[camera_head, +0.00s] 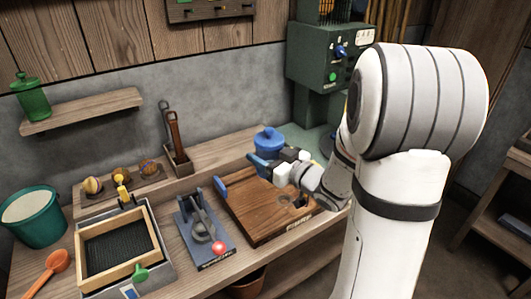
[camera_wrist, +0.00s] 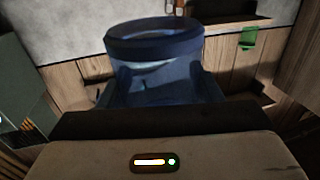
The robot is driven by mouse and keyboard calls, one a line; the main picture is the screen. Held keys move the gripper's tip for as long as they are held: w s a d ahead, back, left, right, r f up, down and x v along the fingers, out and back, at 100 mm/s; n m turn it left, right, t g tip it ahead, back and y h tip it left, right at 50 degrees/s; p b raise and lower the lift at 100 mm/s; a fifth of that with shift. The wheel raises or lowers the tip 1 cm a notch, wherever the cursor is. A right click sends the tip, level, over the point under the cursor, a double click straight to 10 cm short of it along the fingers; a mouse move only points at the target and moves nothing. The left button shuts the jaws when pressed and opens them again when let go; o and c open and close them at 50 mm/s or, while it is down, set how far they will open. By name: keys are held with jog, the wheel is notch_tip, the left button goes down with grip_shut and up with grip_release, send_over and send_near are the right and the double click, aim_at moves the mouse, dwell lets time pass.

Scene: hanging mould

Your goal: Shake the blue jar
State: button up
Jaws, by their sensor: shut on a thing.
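The blue jar (camera_head: 268,141) is in the head view, raised above the back edge of the wooden board on the bench. My gripper (camera_head: 266,159) reaches in from the right and is shut on the jar. In the wrist view the jar (camera_wrist: 155,42) fills the upper middle, with its dark blue rim towards the top. My gripper (camera_wrist: 158,88) is below it there, in shadow. The jar's lower part is partly hidden by the gripper.
The wooden board (camera_head: 262,208) lies below the jar. A lever device with a red knob (camera_head: 218,247) stands left of it, then a framed sieve (camera_head: 118,252). A green machine (camera_head: 318,70) stands behind right. A green jar (camera_head: 33,101) is on the wall shelf (camera_head: 85,111).

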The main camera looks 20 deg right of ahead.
aim_at(266, 143)
notch_tip(266, 143, down, 4)
jog(key=b, duration=0.3)
jog(key=shift+f, duration=0.25)
jog(key=shift+r, duration=0.15)
notch_tip(266, 143, up, 7)
jog(key=p, duration=0.6)
jog(key=shift+r, duration=0.2)
jog(key=shift+f, duration=0.15)
